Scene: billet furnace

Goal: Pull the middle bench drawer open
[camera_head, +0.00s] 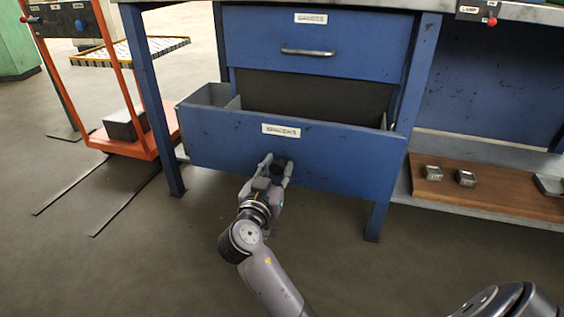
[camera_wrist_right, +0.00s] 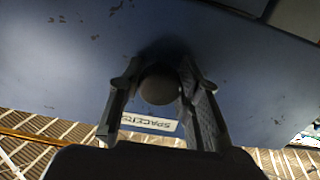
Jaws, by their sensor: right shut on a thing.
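The blue drawer labelled SPACERS (camera_head: 335,155), below the bench's upper drawer (camera_head: 355,35), stands pulled out. My right gripper (camera_head: 275,172) is at the drawer's front, just under the label. In the right wrist view its fingers (camera_wrist_right: 160,100) are closed around a round dark knob (camera_wrist_right: 158,87) on the blue drawer front (camera_wrist_right: 70,75). The knob is mostly hidden in the head view. My left gripper is not in view.
The upper drawer is shut and has a bar handle (camera_head: 307,52). Blue bench legs (camera_head: 377,220) flank the drawers. An orange cart (camera_head: 130,145) stands at left. A wooden board (camera_head: 485,185) with small metal blocks lies on the low shelf at right. The floor in front is clear.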

